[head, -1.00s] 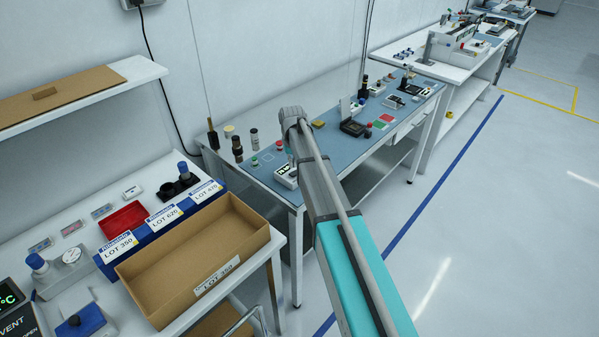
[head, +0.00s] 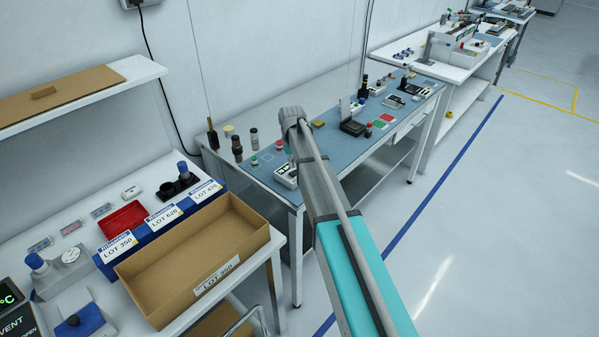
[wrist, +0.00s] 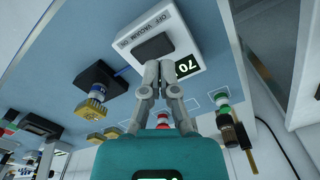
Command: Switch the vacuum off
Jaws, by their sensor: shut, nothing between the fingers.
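The vacuum unit is a white box in the wrist view (wrist: 203,32), with OFF, VACUUM and ON lettering along one edge. A dark rocker switch (wrist: 153,46) sits on its face, and a small display reading 70 (wrist: 188,66) is beside it. Which way the rocker is tipped I cannot tell. My gripper (wrist: 167,70) is shut and empty, its fingertips close to the switch and display. Whether they touch the unit is unclear. In the head view the unit (head: 284,178) stands at the near edge of the blue bench, partly behind my arm; my fingers are hidden there.
The blue-topped bench (head: 325,155) carries a red button (head: 279,145), a green button (head: 254,160) and dark bottles near the unit. A cardboard box (head: 165,297) stands on the white bench at left. Open floor (head: 480,220) lies to the right.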

